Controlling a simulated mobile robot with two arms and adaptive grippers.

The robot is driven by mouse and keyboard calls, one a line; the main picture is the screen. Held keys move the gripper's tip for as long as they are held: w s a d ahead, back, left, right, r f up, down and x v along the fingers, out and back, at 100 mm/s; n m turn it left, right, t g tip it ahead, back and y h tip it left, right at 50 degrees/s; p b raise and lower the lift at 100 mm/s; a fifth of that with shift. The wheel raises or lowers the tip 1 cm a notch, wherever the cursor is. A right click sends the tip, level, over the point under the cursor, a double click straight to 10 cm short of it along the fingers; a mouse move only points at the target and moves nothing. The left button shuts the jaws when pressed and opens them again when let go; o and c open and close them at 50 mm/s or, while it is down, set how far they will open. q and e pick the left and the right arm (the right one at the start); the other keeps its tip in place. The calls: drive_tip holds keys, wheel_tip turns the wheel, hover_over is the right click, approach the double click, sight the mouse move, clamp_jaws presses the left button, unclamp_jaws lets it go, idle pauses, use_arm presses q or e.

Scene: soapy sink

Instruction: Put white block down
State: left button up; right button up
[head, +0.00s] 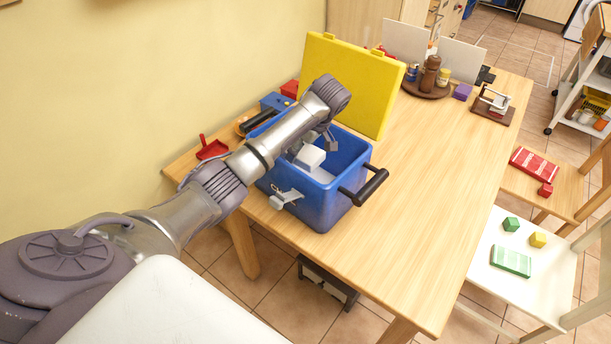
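A white block (309,158) is at the mouth of the blue box (320,208), which stands on the wooden table. My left arm reaches in from the left, and my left gripper (316,146) points down over the box. Its grey fingers flank the white block and appear shut on it. The arm partly hides the fingers and the box's far left side. A pale surface shows inside the box below the block; I cannot tell whether the block touches it. My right gripper is not in view.
The yellow lid (352,85) stands upright behind the box. A black handle (363,187) sticks out at the box's right. A red dustpan (212,149) lies left, and a round tray (427,90) with jars stands behind. The table's right half (435,200) is mostly clear.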

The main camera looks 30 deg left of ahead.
sight(309, 153)
use_arm(q)
drive_tip(key=shift+f, duration=3.6)
drive_tip(key=shift+f, duration=0.1)
drive_tip(key=shift+f, duration=0.5)
drive_tip(key=o, duration=1.5)
drive_tip(key=shift+r, duration=0.1)
drive_tip(key=shift+r, duration=0.3)
drive_tip(key=v, duration=1.2)
drive_tip(key=shift+r, duration=0.3)
drive_tip(key=shift+a, duration=0.1)
